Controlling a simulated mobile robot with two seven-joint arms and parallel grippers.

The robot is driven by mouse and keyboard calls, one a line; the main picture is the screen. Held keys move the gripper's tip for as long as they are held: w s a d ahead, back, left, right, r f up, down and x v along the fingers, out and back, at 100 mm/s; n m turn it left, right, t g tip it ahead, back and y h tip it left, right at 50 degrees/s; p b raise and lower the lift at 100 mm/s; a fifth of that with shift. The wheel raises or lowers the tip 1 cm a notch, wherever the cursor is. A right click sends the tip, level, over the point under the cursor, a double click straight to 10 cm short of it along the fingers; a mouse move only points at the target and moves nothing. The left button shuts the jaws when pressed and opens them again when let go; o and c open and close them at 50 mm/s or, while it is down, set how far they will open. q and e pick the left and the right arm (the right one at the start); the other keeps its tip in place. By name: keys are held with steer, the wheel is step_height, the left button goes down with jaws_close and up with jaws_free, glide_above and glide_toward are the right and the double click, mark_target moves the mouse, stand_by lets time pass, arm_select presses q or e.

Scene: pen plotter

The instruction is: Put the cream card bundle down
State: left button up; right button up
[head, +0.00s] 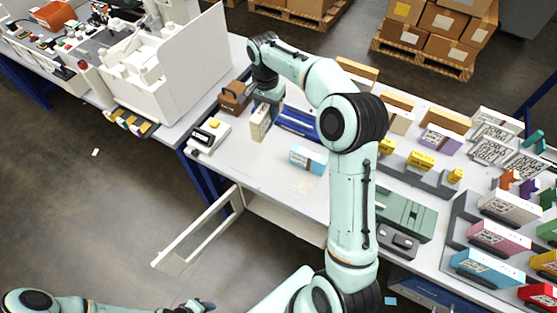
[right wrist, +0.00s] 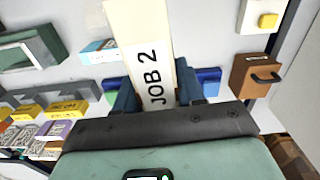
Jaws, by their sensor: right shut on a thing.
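The cream card bundle (head: 259,126) is upright at the left end of the white table. In the right wrist view the bundle (right wrist: 143,40) shows the label "JOB 2". My right gripper (head: 266,103) is shut on its upper part; its dark blue fingers (right wrist: 157,93) lie on both sides of the bundle. I cannot tell whether the bundle's bottom edge touches the table. My left gripper (head: 198,305) is at the bottom edge of the head view, low and away from the table, and its fingers are not clear.
A light-blue card bundle (head: 308,160) lies nearer the front. White tabletop (head: 262,165) is free before the bundle.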

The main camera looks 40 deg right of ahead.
steer(key=shift+s+d+m, duration=0.1)
steer(key=shift+d+m, duration=0.2)
steer(key=shift+d, duration=0.15)
steer(key=shift+f+b, duration=0.65)
steer(key=shift+f, duration=9.05)
arm_select(q)
steer(key=shift+s+f, duration=0.95)
arm_select(e)
steer(key=shift+f, duration=0.2)
steer(key=o, duration=1.2)
steer(key=shift+c, duration=0.2)
arm_select(q)
steer(key=shift+s, duration=0.1)
